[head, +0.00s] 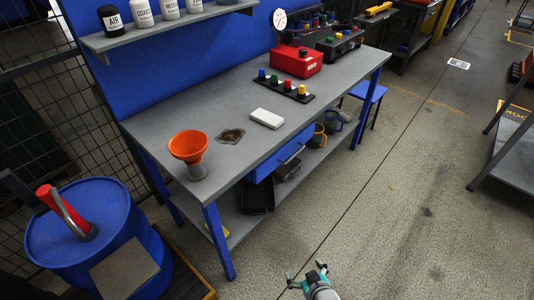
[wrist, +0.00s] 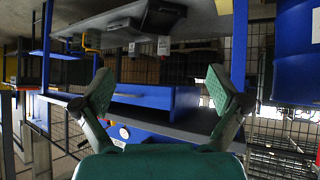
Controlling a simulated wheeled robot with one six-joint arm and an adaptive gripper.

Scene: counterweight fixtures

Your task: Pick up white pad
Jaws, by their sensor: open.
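The white pad (head: 266,118) is a small flat rounded block lying on the grey workbench top (head: 232,100), near its front edge. It does not show in the wrist view. My gripper (head: 306,278) is low in the head view, in front of the bench and well apart from the pad. In the wrist view my gripper (wrist: 164,92) has its two green-padded fingers spread wide with nothing between them. A blue drawer (wrist: 150,97) under the bench shows beyond the fingers.
A blue barrel (head: 85,230) stands at left. Open floor (head: 400,200) lies right.

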